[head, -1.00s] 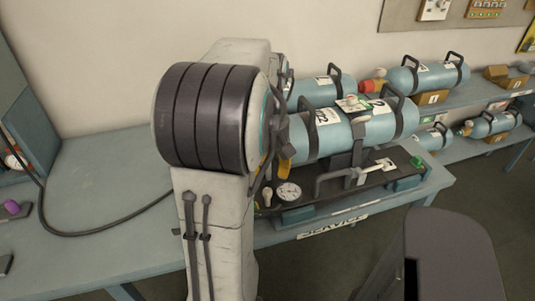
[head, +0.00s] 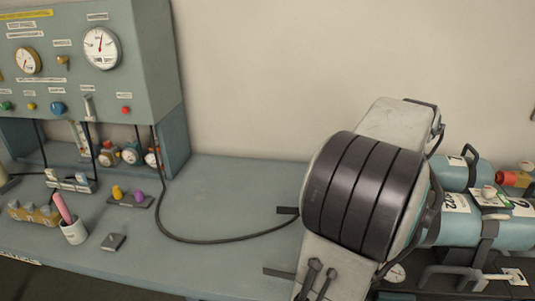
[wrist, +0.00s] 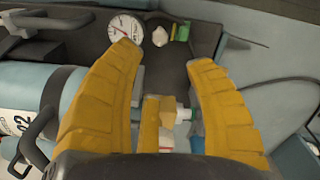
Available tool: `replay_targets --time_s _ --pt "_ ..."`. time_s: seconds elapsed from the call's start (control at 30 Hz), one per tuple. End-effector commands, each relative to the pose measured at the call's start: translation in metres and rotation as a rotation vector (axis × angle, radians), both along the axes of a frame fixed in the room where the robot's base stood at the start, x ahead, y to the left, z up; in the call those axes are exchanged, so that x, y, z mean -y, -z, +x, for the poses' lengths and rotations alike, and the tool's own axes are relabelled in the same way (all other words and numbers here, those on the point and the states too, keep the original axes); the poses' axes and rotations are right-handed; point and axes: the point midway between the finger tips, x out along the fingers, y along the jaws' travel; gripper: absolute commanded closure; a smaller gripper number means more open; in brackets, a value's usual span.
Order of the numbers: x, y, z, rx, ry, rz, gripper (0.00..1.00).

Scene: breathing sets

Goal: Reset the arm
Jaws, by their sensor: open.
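My arm shows at the right of the head view as a pale link with a dark ribbed joint. Its end is hidden there. In the wrist view my gripper (wrist: 164,58) has two yellow ribbed fingers spread wide apart. A yellow block with a white and green fitting (wrist: 158,112) lies between and below the fingers, with a gap to each; whether it is a cylinder valve I cannot tell. A round white gauge (wrist: 126,27) is behind the left fingertip. A light blue cylinder (wrist: 30,85) lies to the left.
Cylinders (head: 480,232) with dark straps lie at the right of the blue-grey bench (head: 225,185). A gauge panel (head: 85,60) stands at the left. A black hose (head: 168,222) curves toward my arm. A small cup (head: 73,231) stands front left. The bench middle is mostly clear.

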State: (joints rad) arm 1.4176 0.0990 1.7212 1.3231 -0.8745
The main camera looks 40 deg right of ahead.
Motion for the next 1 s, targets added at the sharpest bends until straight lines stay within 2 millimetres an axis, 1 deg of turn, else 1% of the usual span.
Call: replay_targets --time_s 0.23,0.33,0.47,0.57,0.63,0.73,0.83,0.93,1.0 --pt "0.000 0.000 0.000 0.000 0.003 0.000 0.51" --pt "0.000 0.000 0.000 0.000 0.034 0.000 0.51" --pt "0.005 0.000 0.001 0.005 0.146 -0.023 0.51" --pt "0.016 0.000 0.002 0.019 0.273 -0.066 0.51" --pt "0.020 0.005 0.003 0.029 0.369 -0.083 0.51" --pt "0.016 0.022 0.003 0.033 0.499 -0.079 0.51" --pt "0.005 0.041 0.001 0.030 0.614 -0.062 0.51" --pt "-0.008 0.051 -0.001 0.032 0.699 -0.060 0.51" --pt "-0.020 0.057 0.002 0.034 0.730 -0.060 0.51"
